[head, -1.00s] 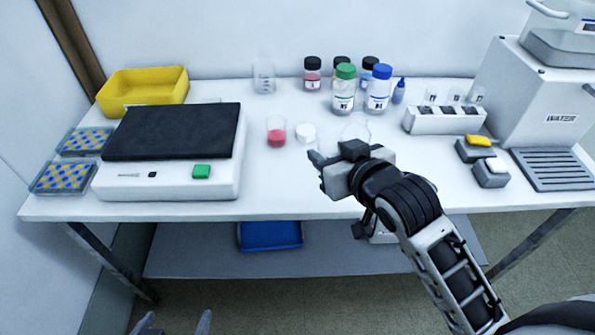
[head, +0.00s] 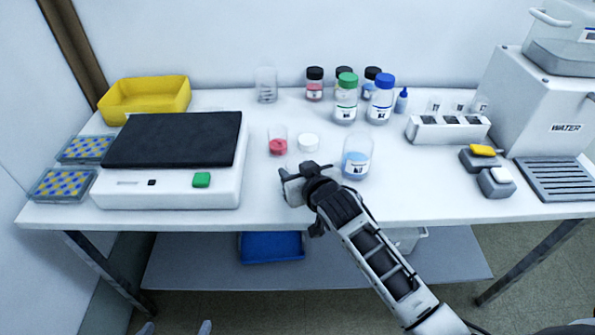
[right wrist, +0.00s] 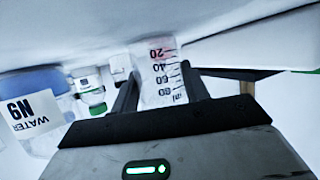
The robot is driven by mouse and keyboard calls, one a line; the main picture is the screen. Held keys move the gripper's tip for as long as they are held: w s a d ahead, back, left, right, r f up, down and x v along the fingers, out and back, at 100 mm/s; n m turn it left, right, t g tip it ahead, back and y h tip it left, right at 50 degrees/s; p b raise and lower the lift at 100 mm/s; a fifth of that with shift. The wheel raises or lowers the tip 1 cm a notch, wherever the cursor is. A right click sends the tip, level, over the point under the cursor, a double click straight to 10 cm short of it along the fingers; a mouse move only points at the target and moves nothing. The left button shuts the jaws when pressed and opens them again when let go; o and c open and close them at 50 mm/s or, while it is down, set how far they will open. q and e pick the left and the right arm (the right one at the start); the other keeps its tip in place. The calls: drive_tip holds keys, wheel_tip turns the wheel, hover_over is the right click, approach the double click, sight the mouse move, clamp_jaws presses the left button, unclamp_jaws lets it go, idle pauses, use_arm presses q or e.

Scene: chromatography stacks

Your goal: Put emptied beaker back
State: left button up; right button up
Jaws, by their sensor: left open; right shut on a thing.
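My right gripper (head: 303,170) is over the front middle of the bench. In the right wrist view its fingers (right wrist: 160,95) are shut on a clear graduated beaker (right wrist: 162,72) marked 20 to 80 ml. In the head view this beaker is hard to make out. A small beaker with red contents (head: 277,146) stands just behind the gripper. A labelled clear vessel with blue contents (head: 356,164) stands to its right; a blue labelled vessel (right wrist: 35,85) shows in the right wrist view. My left gripper (head: 176,328) is open, only its tips showing at the bottom edge.
A scale with a black top (head: 172,140) and green button stands left. A white round lid (head: 308,142) lies near the red beaker. Capped bottles (head: 346,108) and an empty clear beaker (head: 266,90) stand behind. A white rack (head: 447,130) and water unit (head: 545,110) are right.

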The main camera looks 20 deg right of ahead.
drive_tip(key=shift+f, duration=0.15)
drive_tip(key=o, duration=1)
drive_tip(key=shift+s+r, duration=0.25)
drive_tip(key=p+v, duration=0.1)
drive_tip(key=v, duration=0.9)
drive_tip(key=shift+s+r, duration=0.15)
drive_tip(key=shift+s, duration=0.5)
drive_tip(key=s+a+f+n+g+y, duration=0.1)
drive_tip(key=s+a+f+g, duration=0.1)
drive_tip(key=s+f, duration=0.9)
drive_tip(key=s, duration=0.2)
drive_tip(key=shift+s+a+g+y, duration=0.25)
drive_tip(key=shift+s+g+y, duration=0.05)
drive_tip(key=shift+g+y, duration=0.1)
